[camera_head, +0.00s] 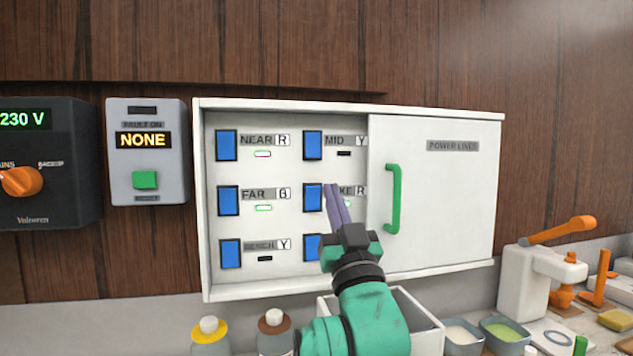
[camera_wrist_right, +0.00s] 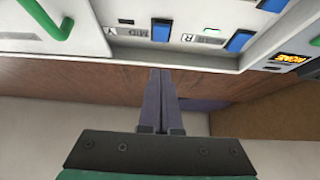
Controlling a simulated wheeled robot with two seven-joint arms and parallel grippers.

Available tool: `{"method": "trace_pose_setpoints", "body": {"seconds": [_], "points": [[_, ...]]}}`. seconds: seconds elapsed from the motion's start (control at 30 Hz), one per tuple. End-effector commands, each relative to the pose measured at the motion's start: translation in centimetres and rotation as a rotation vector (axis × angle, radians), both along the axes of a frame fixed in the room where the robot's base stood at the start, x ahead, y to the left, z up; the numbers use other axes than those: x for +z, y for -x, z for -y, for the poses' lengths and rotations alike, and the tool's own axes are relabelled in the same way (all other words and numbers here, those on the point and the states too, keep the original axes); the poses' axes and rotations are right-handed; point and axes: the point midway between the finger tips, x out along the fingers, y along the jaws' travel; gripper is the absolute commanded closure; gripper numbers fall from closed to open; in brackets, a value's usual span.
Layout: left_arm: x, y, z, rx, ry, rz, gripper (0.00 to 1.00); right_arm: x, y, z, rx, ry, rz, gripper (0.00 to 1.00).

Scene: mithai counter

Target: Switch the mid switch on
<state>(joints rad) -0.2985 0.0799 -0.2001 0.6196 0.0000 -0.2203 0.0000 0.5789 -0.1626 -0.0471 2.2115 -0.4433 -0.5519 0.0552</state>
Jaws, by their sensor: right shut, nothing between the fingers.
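The mid switch (camera_head: 313,145) is a blue rocker at the top right of the white switch panel (camera_head: 283,283). The dark lamp (camera_head: 344,154) sits beside it under the MID label. In the right wrist view the mid switch (camera_wrist_right: 161,31) appears just beyond the fingertips, with the panel upside down. My right gripper (camera_head: 331,188) is shut and empty, its purple fingers pointing up, below the mid switch and in front of the middle-right switch's label. I cannot tell whether the fingertips touch the panel. The gripper partly hides the lower-right switch (camera_head: 312,247). My left gripper is not in view.
Near (camera_head: 227,146) and far (camera_head: 228,201) switches have green-lit lamps; bench (camera_head: 230,254) has a dark one. A white sliding door (camera_head: 450,210) with a green handle (camera_head: 393,198) covers the panel's right. Bottles and tubs stand below. A grey fault box (camera_head: 147,185) reads NONE.

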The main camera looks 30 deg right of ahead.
Motion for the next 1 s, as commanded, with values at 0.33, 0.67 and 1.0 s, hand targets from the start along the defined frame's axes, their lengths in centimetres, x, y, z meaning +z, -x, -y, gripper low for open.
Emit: {"method": "trace_pose_setpoints", "body": {"seconds": [0.33,0.67,1.0], "points": [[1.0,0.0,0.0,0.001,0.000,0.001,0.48,1.1,-0.7,0.2,-0.001,0.001,-0.001,1.00],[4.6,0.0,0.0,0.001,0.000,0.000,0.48,5.7,-5.9,1.5,0.000,0.000,-0.001,1.00],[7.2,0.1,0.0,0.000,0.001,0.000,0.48,6.2,-11.0,2.9,-0.001,-0.001,-0.003,1.00]]}}
